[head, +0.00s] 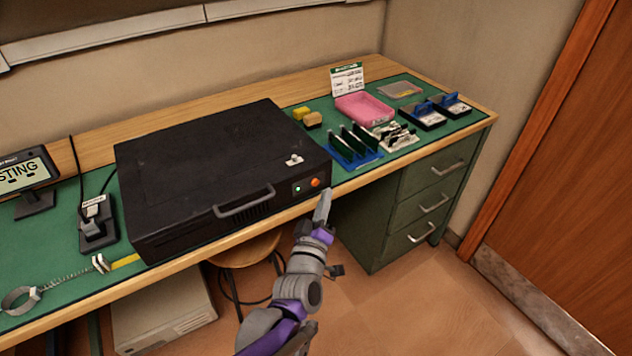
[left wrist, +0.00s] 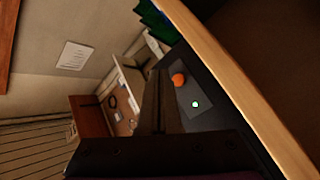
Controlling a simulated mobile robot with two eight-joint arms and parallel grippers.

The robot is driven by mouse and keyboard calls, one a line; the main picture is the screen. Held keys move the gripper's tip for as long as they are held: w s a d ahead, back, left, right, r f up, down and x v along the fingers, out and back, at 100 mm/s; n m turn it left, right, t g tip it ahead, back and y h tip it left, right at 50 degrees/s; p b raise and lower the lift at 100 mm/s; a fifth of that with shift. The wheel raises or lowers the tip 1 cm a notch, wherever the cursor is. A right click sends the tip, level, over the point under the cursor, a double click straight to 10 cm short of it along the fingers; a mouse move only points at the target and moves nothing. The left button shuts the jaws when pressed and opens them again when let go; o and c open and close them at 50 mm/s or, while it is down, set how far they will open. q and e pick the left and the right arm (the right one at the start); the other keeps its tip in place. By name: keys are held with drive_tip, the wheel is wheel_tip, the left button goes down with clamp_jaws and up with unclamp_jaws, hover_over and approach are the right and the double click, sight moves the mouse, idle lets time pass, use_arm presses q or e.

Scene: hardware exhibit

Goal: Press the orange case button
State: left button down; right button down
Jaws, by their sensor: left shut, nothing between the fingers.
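The black case (head: 215,170) lies flat on the green bench mat, with a handle on its front face. The orange button (head: 315,182) is at the right end of that front face, beside a small lit green light (head: 298,189). In the left wrist view the orange button (left wrist: 179,80) and the green light (left wrist: 195,104) show just past the fingers. My left gripper (head: 323,197) is shut and empty, its fingertips just below and in front of the button; I cannot tell whether they touch. My right gripper is in neither view.
Right of the case are a blue rack (head: 352,152) of green boards, a pink tray (head: 364,109) and blue-handled devices (head: 428,116). The bench's wooden front edge (head: 400,162) runs below the case front. A stool (head: 245,249) stands underneath. A display (head: 25,172) stands at left.

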use_arm(q)
drive_tip(key=shift+s+d+p, duration=0.2)
drive_tip(key=shift+s+d, duration=0.3)
drive_tip(key=shift+s, duration=0.25)
drive_tip(key=shift+s+d+p, duration=0.2)
drive_tip(key=shift+s+d, duration=0.3)
drive_tip(key=shift+s, duration=0.2)
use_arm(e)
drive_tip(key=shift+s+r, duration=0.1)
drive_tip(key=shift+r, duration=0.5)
